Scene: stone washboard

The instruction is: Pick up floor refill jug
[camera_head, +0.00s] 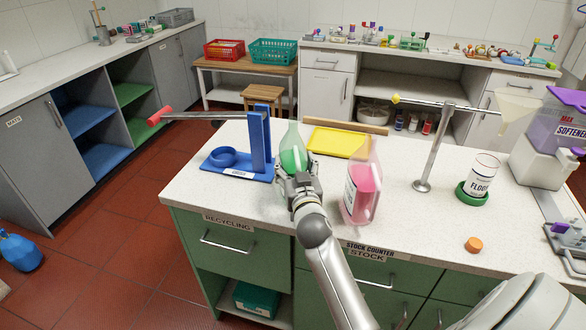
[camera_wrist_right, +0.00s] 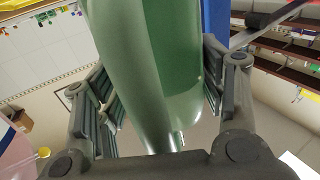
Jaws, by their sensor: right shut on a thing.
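A translucent green jug (camera_head: 292,150), with deeper green liquid low inside, stands roughly upright at the back left of the stone counter (camera_head: 255,205). My right gripper (camera_head: 296,176) is shut around its lower part from the near side. In the right wrist view the green jug (camera_wrist_right: 150,70) fills the space between the finger pads. The gripper hides the jug's base, so I cannot tell whether it touches the counter. No label on it is readable. A clear container marked FLOOR (camera_head: 481,178) stands in a green ring at the right. My left gripper is not in view.
A pink jug (camera_head: 362,190) stands close right of my right gripper. A blue stand (camera_head: 258,145) is close to the left. A yellow tray (camera_head: 336,142) lies behind. A metal post (camera_head: 432,150) with a long arm and an orange cap (camera_head: 473,245) are further right.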

